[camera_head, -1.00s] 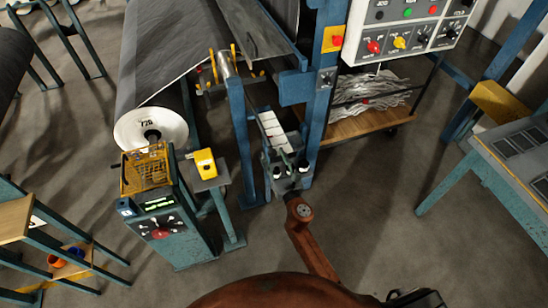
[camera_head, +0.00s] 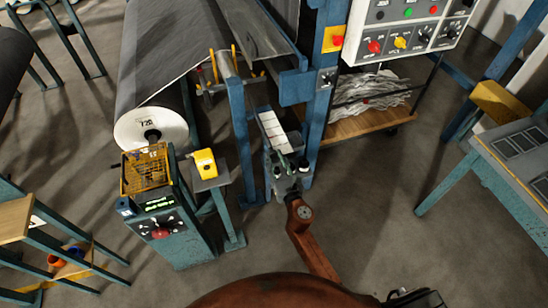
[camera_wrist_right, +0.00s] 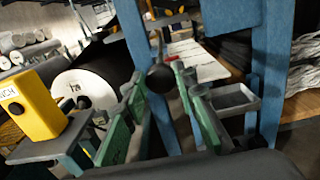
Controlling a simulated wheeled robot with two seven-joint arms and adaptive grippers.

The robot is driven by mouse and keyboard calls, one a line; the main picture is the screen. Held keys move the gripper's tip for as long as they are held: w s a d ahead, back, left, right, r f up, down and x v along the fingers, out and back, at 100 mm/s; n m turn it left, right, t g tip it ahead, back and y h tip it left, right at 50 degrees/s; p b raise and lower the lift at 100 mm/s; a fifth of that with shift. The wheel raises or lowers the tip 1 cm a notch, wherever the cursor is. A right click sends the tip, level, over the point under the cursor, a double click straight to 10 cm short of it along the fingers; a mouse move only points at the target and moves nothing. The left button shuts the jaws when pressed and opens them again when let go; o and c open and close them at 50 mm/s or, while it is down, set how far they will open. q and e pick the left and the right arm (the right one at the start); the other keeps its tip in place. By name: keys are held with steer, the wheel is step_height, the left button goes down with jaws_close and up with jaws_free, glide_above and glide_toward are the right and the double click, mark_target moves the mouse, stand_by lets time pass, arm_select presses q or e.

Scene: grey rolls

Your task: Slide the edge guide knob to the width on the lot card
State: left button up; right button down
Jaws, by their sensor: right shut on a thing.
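My right gripper (camera_head: 287,163) is at the near end of a white scale strip (camera_head: 270,130) on the blue frame. In the right wrist view its green fingers (camera_wrist_right: 160,100) stand on both sides of a dark round knob (camera_wrist_right: 160,77) and are shut on it. The knob is mostly hidden by the gripper in the head view. The strip has a few red marks, too small to read. A white disc (camera_head: 150,122) on the roll end carries a number that looks like 720. I cannot make out a separate lot card. My left gripper is not in view.
A yellow box (camera_head: 204,163) stands on a small post left of the gripper. A teal console (camera_head: 170,240) with a yellow basket is farther left. A blue upright (camera_head: 318,110) rises close on the right, beside a cart of scrap (camera_head: 372,92). Open floor lies to the right.

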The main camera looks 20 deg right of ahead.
steer(key=s, duration=0.4)
steer(key=shift+s+d+f, duration=0.1)
steer(key=shift+s, duration=0.3)
steer(key=c, duration=1.5)
jaws_free()
steer(key=shift+c, duration=0.2)
steer(key=shift+s, duration=0.15)
steer(key=s, duration=1.1)
steer(key=shift+s+d, duration=0.2)
steer(key=shift+s, duration=0.2)
